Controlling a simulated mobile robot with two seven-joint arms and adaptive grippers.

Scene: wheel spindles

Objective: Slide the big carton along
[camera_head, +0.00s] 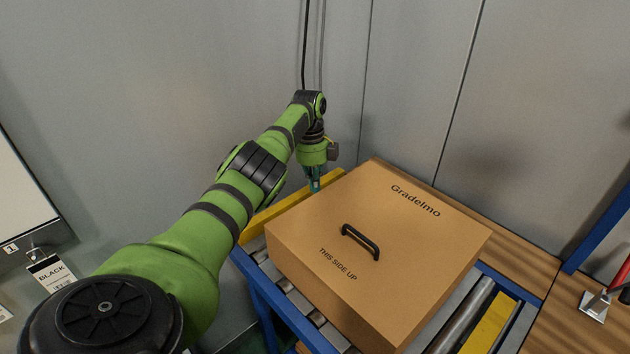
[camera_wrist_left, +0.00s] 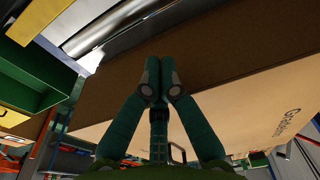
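The big brown carton (camera_head: 370,235) sits on a roller conveyor, with "Gradelmo" and "THIS SIDE UP" printed on top and a black handle (camera_head: 360,242) in the middle. My left gripper (camera_head: 315,187) points down at the carton's back left edge. In the left wrist view the fingertips (camera_wrist_left: 159,68) are together with nothing between them, in front of the carton's side, and its top (camera_wrist_left: 235,115) shows beside them. I cannot tell whether they touch the carton. My right gripper is not in view.
The conveyor has a blue frame (camera_head: 267,297), metal rollers (camera_head: 462,312) and a yellow strip (camera_head: 492,325) at the right. A wooden surface (camera_head: 520,257) runs behind and right of the carton. Grey walls stand close behind. A red-handled tool (camera_head: 598,304) lies at far right.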

